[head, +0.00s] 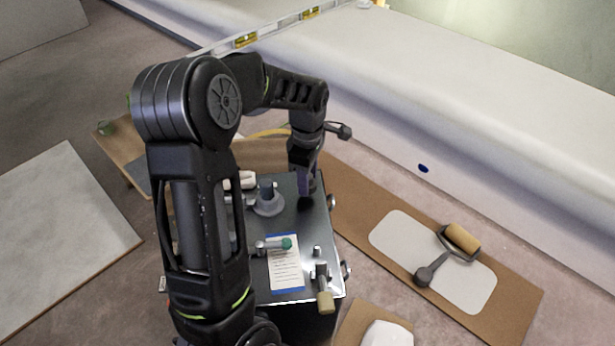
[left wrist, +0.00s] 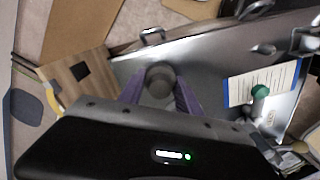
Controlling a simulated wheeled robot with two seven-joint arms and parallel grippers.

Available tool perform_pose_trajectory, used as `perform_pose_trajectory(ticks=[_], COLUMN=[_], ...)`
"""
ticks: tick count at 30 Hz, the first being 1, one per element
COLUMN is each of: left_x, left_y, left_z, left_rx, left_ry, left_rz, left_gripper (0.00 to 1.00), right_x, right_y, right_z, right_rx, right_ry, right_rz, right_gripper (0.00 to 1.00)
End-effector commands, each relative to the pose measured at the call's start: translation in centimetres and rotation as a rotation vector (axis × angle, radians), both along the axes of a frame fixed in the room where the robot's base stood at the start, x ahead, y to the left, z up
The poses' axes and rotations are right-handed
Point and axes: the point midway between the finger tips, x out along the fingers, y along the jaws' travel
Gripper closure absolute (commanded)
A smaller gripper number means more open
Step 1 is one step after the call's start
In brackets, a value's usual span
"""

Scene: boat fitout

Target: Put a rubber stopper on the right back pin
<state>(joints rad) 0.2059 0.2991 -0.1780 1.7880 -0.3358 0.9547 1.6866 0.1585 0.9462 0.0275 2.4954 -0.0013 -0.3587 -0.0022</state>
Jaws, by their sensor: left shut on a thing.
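My left gripper (head: 306,188) reaches down over the back right part of the dark metal box top (head: 305,225). In the left wrist view its two purple fingers (left wrist: 160,98) are shut on a round, dark grey rubber stopper (left wrist: 160,78), seen from above. The fingers hide most of the stopper in the head view. The right back pin cannot be made out; the gripper covers that area. I cannot tell whether the stopper touches the pin or the box top. My right gripper is not in view.
A grey conical fitting (head: 268,204) stands left of my gripper. A green-capped valve (head: 287,243) lies by a printed sheet (head: 286,275); the sheet also shows in the left wrist view (left wrist: 262,82). A roller (head: 462,238) lies on a brown board (head: 520,300) to the right.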

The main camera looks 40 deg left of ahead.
Motion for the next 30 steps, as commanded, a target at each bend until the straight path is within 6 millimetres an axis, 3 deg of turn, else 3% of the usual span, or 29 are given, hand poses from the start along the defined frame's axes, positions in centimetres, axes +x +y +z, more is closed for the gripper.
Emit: perform_pose_trajectory(ticks=[30], left_x=[0.0], left_y=[0.0], left_z=[-1.5], left_rx=[0.0], left_ry=[0.0], left_rz=[0.0], left_gripper=[1.0], right_x=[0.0], right_y=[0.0], right_z=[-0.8], right_rx=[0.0], right_ry=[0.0], right_rz=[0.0], right_gripper=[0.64])
